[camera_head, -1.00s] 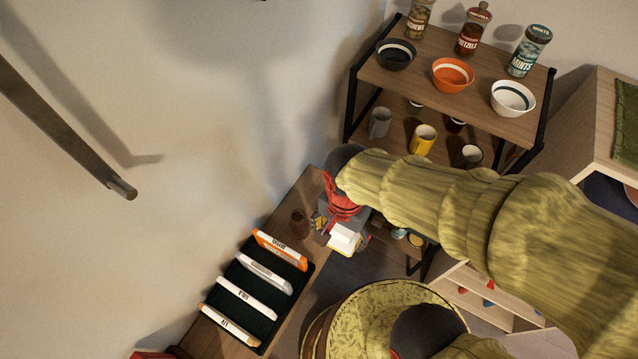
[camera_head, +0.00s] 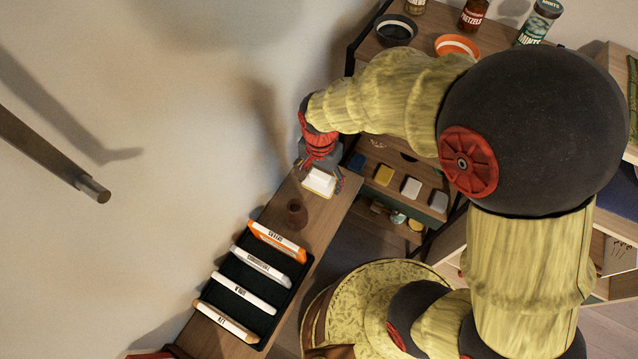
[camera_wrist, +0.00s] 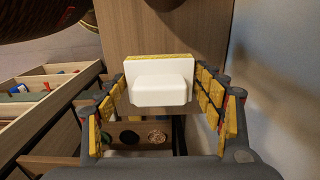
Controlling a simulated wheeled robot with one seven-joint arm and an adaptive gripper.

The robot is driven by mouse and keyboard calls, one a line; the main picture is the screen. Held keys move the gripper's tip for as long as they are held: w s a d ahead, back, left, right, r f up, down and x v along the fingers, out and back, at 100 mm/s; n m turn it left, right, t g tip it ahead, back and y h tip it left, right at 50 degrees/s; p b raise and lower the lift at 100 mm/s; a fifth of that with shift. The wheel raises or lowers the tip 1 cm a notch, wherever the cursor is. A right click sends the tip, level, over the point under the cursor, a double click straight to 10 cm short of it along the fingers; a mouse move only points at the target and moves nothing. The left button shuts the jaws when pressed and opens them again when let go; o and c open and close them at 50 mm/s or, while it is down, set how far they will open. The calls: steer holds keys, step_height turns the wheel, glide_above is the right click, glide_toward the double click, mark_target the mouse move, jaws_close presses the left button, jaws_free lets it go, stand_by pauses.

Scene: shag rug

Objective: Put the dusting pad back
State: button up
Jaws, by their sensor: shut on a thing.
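The dusting pad (camera_wrist: 160,82) is a white block with a raised grip and a thin yellow layer along its far edge. It is held between the fingers of my gripper (camera_wrist: 161,88) in the wrist view. In the head view my gripper (camera_head: 320,166) points down with the white pad (camera_head: 319,182) under it, over the far end of the narrow wooden bench top. I cannot tell whether the pad touches the wood. A row of small yellow, white, pale and blue blocks (camera_head: 411,187) stands on a low shelf to the right of my gripper.
A brown cup (camera_head: 296,212) stands on the bench close to the pad. A dark rack (camera_head: 235,303) of labelled folders is nearer. A shelf unit behind holds bowls (camera_head: 397,30) and jars (camera_head: 472,15). A wall runs along the left. Some bench top beside the cup is bare.

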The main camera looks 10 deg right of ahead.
mark_target(319, 184)
steer(key=shift+w+f, duration=0.3)
steer(key=shift+f, duration=0.05)
steer(key=shift+w+a+f+b, duration=0.1)
steer(key=shift+w+f+b, duration=0.1)
steer(key=shift+f, duration=0.7)
steer(key=shift+w+f+b, duration=0.1)
steer(key=shift+f+b, duration=0.1)
steer(key=shift+f, duration=0.65)
steer(key=shift+f, duration=0.2)
steer(key=o, duration=1.1)
steer(key=shift+r, duration=0.1)
